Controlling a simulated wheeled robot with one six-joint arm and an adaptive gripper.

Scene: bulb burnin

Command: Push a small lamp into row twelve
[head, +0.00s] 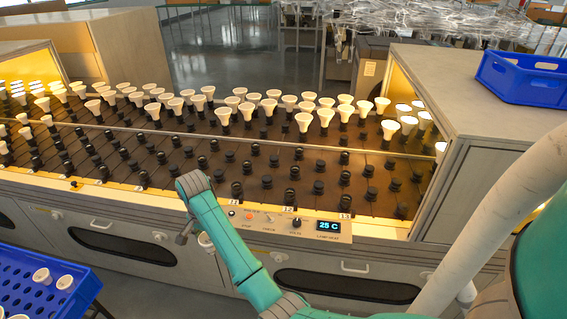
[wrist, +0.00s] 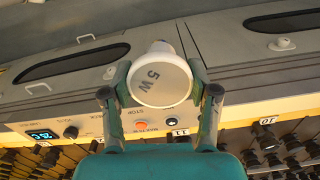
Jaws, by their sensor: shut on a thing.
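My gripper (wrist: 160,92) is shut on a small white lamp (wrist: 158,72), whose round face is marked "5 W" and points at the wrist camera. In the head view my forearm largely hides the gripper; part of the held lamp (head: 205,240) shows beside it, in front of the rack's front edge. The label 12 (head: 289,209) is on the front edge of the rack (head: 265,208). Behind it, row twelve has dark sockets (head: 292,195) near the front, without lamps, and white lamps farther back. The held lamp's base is hidden.
A control panel (head: 300,226) with knobs and a "25 C" display lies along the rack's front edge. A blue crate (head: 20,268) with white lamps stands at lower left. Another blue crate (head: 525,85) sits on the right cabinet. Neighbouring labels 11 (head: 234,201) and 13 (head: 345,215) flank row twelve.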

